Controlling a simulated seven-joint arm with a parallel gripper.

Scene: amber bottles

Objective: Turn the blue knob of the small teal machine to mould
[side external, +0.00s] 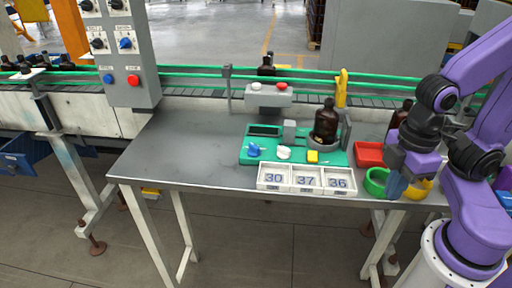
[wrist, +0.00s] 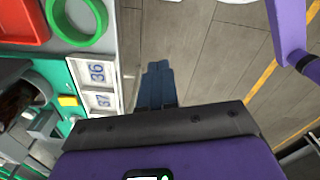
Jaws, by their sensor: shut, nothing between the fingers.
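The small teal machine (side external: 325,157) sits on the grey table in the side view. It has a blue knob (side external: 253,149) at its left, a white knob (side external: 284,153) beside it, and a yellow button (side external: 312,157). A brown bottle (side external: 326,122) stands upright on the machine's round grey holder. Any markings around the blue knob are too small to read. My gripper (side external: 396,188) is shut and empty near the table's front right, well to the right of the blue knob. In the wrist view my gripper (wrist: 157,82) points past the table edge over the floor; the blue knob is not seen there.
White trays numbered 30, 37 and 36 (side external: 306,190) stand along the machine's front. A red bin (side external: 369,155), a green ring (side external: 375,182) and a yellow item (side external: 420,189) are near my gripper. A grey panel (side external: 128,55) stands at the left. The table's left part is clear.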

